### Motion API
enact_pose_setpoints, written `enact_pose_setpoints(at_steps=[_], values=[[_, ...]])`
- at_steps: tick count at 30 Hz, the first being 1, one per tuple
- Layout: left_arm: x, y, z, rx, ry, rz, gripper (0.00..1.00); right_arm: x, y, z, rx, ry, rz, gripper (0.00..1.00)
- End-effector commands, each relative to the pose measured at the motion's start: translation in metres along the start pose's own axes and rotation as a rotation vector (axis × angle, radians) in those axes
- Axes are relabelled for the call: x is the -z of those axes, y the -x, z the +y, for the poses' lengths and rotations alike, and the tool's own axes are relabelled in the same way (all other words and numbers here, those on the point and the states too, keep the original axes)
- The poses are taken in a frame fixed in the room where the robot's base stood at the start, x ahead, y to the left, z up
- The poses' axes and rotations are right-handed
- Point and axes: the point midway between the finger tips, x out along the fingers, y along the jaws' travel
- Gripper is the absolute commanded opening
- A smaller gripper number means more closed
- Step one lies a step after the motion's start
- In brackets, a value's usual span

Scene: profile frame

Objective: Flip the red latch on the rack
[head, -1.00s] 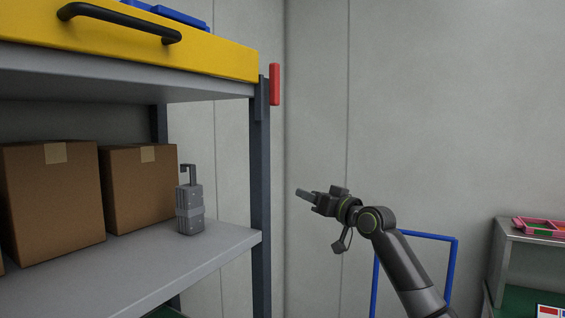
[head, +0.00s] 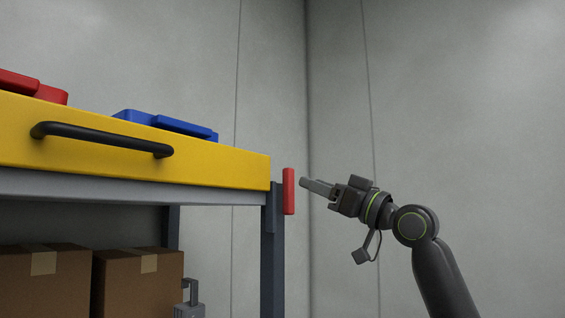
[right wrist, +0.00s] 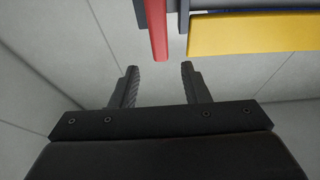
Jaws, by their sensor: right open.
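The red latch (head: 289,191) is an upright red bar on the outer side of the rack's dark corner post (head: 272,250), beside the end of the yellow drawer. My right gripper (head: 303,183) is just right of the latch in the head view, pointing left at it. In the right wrist view the open, empty fingers (right wrist: 158,82) show, with the latch (right wrist: 158,30) ahead of and between them in the picture. I cannot tell whether a fingertip touches it; a small gap seems to show. My left gripper is not in view.
The yellow drawer (head: 220,165) with a black handle (head: 100,138) sits on the rack's top shelf; it also shows in the right wrist view (right wrist: 250,33). Blue (head: 165,125) and red (head: 35,87) items lie on it. Cardboard boxes (head: 140,285) stand below.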

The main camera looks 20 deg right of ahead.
Motion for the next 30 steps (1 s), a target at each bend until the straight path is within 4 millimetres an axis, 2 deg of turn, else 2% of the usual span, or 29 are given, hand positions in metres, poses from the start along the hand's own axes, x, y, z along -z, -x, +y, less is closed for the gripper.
enact_pose_setpoints(at_steps=[1, 6, 12, 18, 28, 30], values=[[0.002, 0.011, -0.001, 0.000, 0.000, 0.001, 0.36, 0.005, -0.015, -0.002, 0.004, -0.006, 0.000, 0.42], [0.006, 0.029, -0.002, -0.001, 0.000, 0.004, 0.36, 0.005, -0.051, -0.001, 0.002, -0.005, -0.001, 0.42], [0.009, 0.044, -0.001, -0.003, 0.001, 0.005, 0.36, 0.003, -0.083, -0.001, 0.001, -0.004, 0.000, 0.42], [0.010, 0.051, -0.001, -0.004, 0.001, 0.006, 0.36, 0.001, -0.098, -0.001, 0.000, -0.001, 0.000, 0.42], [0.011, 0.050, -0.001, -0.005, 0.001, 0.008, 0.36, 0.000, -0.099, 0.000, -0.001, 0.001, 0.001, 0.42], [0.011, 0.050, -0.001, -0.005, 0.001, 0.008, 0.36, 0.000, -0.099, 0.000, -0.001, 0.001, 0.001, 0.33]])
